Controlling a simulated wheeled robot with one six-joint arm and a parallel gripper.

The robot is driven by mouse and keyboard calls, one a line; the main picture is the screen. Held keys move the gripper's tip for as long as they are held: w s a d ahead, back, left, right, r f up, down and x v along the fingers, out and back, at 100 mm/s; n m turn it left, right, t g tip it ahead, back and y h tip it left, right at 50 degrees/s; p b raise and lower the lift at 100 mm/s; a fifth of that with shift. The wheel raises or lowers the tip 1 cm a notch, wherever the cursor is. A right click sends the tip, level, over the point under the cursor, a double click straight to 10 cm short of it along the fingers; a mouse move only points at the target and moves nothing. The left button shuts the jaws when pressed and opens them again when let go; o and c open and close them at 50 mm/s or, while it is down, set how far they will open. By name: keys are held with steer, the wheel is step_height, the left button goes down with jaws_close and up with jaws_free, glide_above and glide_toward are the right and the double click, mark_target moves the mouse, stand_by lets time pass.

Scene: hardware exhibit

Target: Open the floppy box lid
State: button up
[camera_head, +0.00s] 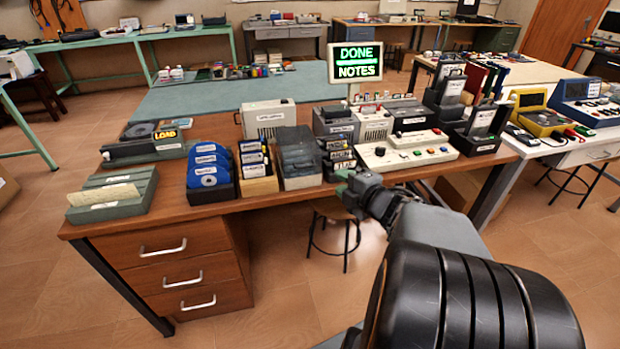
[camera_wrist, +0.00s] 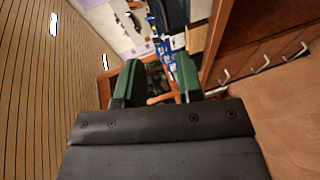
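The floppy box (camera_head: 300,182) stands near the front edge of the wooden desk in the head view, with a smoky dark lid (camera_head: 297,148) that looks closed. My gripper (camera_head: 347,188) is at the desk's front edge, just right of the box and apart from it. In the wrist view its two green fingers (camera_wrist: 158,82) stand apart with nothing held between them. The wrist view is tilted, and I cannot tell the floppy box there with certainty.
Blue floppy disks in a holder (camera_head: 208,170) and a labelled card box (camera_head: 257,172) stand left of the floppy box. A cream control panel (camera_head: 405,152) is to the right. A sign (camera_head: 355,62) reads "DONE NOTES". Drawers (camera_head: 178,262) are below the desk's left side.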

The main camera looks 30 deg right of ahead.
steer(key=n+p, duration=0.1)
steer(key=p, duration=0.6)
glide_toward(310, 169)
steer(key=w+a+r, duration=0.1)
steer(key=w+a, duration=0.2)
steer(key=w, duration=0.3)
steer(key=shift+y, duration=0.4)
steer(key=shift+a+r, duration=0.1)
steer(key=shift+a, duration=0.05)
steer(key=shift+c, duration=0.2)
jaws_close()
